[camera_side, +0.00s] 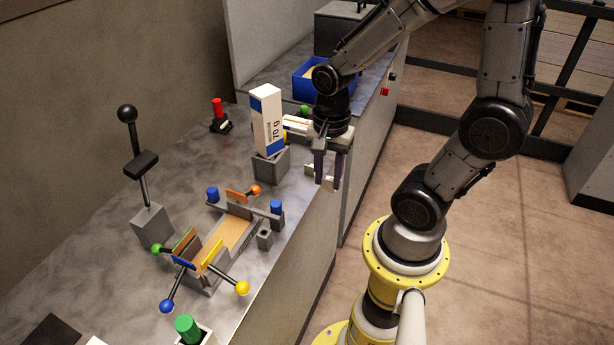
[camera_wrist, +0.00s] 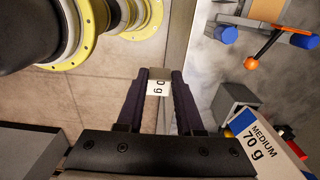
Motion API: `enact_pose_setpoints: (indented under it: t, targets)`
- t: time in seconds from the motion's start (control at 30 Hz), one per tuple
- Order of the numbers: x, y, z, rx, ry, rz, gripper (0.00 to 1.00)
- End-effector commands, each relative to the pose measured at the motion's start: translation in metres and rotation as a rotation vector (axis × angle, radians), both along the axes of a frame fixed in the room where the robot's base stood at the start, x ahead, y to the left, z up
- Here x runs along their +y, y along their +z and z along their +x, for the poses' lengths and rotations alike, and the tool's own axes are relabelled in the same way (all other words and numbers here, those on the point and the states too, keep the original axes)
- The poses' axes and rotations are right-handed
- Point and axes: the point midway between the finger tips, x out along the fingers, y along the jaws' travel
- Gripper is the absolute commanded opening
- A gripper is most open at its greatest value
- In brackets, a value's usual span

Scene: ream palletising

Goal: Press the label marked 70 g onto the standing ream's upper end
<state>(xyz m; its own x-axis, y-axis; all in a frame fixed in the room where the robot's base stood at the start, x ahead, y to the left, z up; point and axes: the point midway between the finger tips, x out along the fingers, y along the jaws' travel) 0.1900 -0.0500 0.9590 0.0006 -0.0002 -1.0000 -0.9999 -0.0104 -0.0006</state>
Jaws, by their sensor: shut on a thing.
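The standing ream (camera_side: 266,125) is a tall white pack with blue bands, printed "70 g". It stands on end on a grey block (camera_side: 271,167), its upper end bare in the side view. In the wrist view the ream (camera_wrist: 262,148) is at lower right and reads "MEDIUM 70 g". My gripper (camera_side: 327,182) points down at the bench's edge, right of the ream and apart from it. In the wrist view my gripper (camera_wrist: 158,80) is shut on a small white label (camera_wrist: 157,88). Only "0 g" shows on it; the fingers hide the rest.
A grey fixture (camera_side: 237,235) with blue, orange, yellow and green knobs stands nearer the camera. A black-knobbed lever (camera_side: 143,180) stands left of it. A blue bin (camera_side: 312,85) and a red-topped device (camera_side: 218,115) are farther back. The bench between the lever and red-topped device is clear.

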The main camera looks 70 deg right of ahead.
Motion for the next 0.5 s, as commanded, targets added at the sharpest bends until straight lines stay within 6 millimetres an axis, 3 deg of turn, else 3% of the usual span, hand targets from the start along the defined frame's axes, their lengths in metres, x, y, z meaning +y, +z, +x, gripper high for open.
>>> enact_pose_setpoints:
  t: [0.2, 0.43, 0.5]
  targets:
    - [0.008, 0.014, -0.029, -0.002, 0.000, -0.001, 0.00]
    - [0.012, 0.019, -0.046, -0.003, -0.024, -0.001, 0.00]
    - [0.011, 0.029, -0.043, -0.006, -0.050, -0.001, 0.00]
